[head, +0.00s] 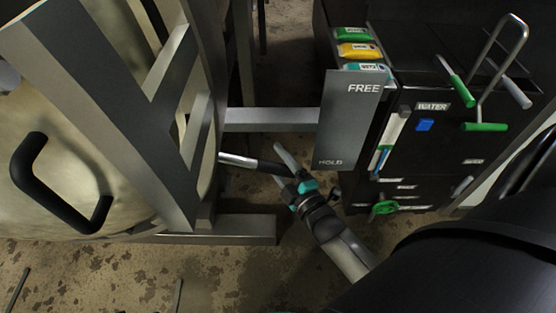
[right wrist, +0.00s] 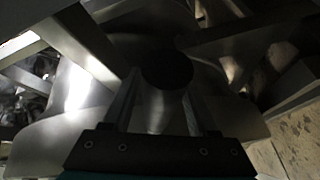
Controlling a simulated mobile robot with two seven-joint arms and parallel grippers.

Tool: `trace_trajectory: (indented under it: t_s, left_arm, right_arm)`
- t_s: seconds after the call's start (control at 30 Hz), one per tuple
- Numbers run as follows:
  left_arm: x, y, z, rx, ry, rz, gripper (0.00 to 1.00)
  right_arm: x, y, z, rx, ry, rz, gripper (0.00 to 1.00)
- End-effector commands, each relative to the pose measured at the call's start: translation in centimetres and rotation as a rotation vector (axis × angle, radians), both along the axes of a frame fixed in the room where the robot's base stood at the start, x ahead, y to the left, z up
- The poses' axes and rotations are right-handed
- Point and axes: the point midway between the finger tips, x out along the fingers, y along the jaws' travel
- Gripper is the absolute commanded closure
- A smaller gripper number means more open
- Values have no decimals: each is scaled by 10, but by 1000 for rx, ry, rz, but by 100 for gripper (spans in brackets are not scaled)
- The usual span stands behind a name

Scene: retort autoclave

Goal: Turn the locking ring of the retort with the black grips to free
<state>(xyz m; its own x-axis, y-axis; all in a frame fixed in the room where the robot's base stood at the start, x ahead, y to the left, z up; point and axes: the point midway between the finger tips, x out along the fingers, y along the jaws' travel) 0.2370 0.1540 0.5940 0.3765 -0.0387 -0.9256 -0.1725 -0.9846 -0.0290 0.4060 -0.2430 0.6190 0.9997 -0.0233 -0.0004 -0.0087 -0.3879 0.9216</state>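The black grip (head: 270,167) sits on the end of a bright metal rod that comes out from behind the grey frame at centre. The ring itself is mostly hidden behind that frame. A grey plate (head: 350,125) reads FREE at the top and HOLD at the bottom; the grip is near the HOLD level. My right gripper (head: 284,160) is at the grip, with one finger visible just above it. In the right wrist view, the dark round end of the grip (right wrist: 165,70) lies between the two spread fingers; contact is unclear. My left gripper is not in view.
A cream round door (head: 75,120) with a curved black handle (head: 45,190) fills the left. A black cabinet (head: 445,165) with green-handled levers and a WATER label stands at right. A grey beam (head: 270,119) crosses above my gripper. Stained floor (head: 130,280) shows below.

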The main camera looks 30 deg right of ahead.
Motion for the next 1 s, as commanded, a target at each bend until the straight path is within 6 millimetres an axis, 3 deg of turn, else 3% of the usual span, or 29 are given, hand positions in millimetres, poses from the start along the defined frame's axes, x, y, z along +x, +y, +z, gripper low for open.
trace_trajectory:
  t_s: [0.07, 0.5, 1.0]
  left_arm:
    - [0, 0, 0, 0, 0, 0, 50]
    - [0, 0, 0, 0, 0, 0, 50]
    - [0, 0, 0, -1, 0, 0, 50]
  right_arm:
    - [0, 0, 0, 0, 0, 0, 51]
    - [0, 0, 0, 0, 0, 0, 100]
    - [0, 0, 0, 0, -1, 0, 100]
